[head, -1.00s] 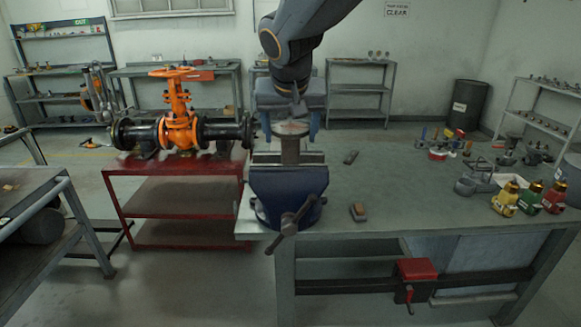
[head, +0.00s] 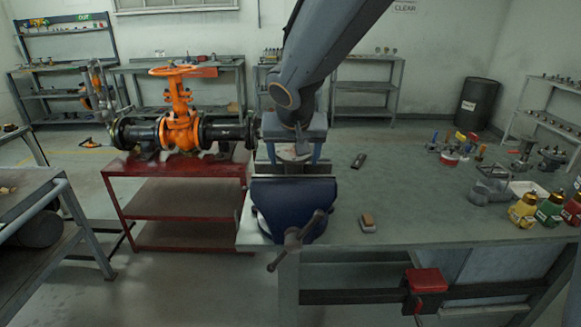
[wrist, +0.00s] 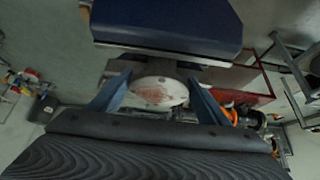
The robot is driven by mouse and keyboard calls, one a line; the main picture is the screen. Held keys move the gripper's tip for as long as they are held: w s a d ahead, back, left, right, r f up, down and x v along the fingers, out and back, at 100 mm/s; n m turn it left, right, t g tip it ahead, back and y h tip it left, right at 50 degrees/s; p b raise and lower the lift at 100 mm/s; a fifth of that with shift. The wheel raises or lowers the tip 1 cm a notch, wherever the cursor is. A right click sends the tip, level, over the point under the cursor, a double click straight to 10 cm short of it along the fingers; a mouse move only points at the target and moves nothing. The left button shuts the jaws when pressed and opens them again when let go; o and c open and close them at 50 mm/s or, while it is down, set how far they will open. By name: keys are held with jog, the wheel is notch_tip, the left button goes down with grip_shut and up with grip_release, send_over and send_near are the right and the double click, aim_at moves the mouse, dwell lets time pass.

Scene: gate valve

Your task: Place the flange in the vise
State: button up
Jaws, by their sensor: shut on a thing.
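My gripper (head: 293,158) points down just beyond the blue vise (head: 292,208) at the near left edge of the workbench. It is shut on the flange (head: 292,153), a pale round disc with a rusty reddish face. In the wrist view the flange (wrist: 158,92) sits between my two blue fingers, and the vise (wrist: 168,22) fills the top of the picture, close to the flange. The vise's front jaw hides the lower part of the flange in the head view. I cannot tell whether the flange touches the jaws.
Bottles (head: 523,209) and fittings stand further right. An orange gate valve (head: 181,120) rests on a red stand (head: 175,168) at left. The bench middle is clear.

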aim_at(293, 167)
jog(key=shift+a+f, duration=0.1)
jog(key=shift+f, duration=1.3)
jog(key=shift+f, duration=0.1)
jog(key=o, duration=1.9)
jog(key=shift+s+r, duration=0.1)
jog(key=shift+r, duration=0.1)
jog(key=b+v, duration=0.1)
jog(key=v, duration=1)
jog(key=shift+s+r, duration=0.2)
jog(key=shift+r, duration=0.1)
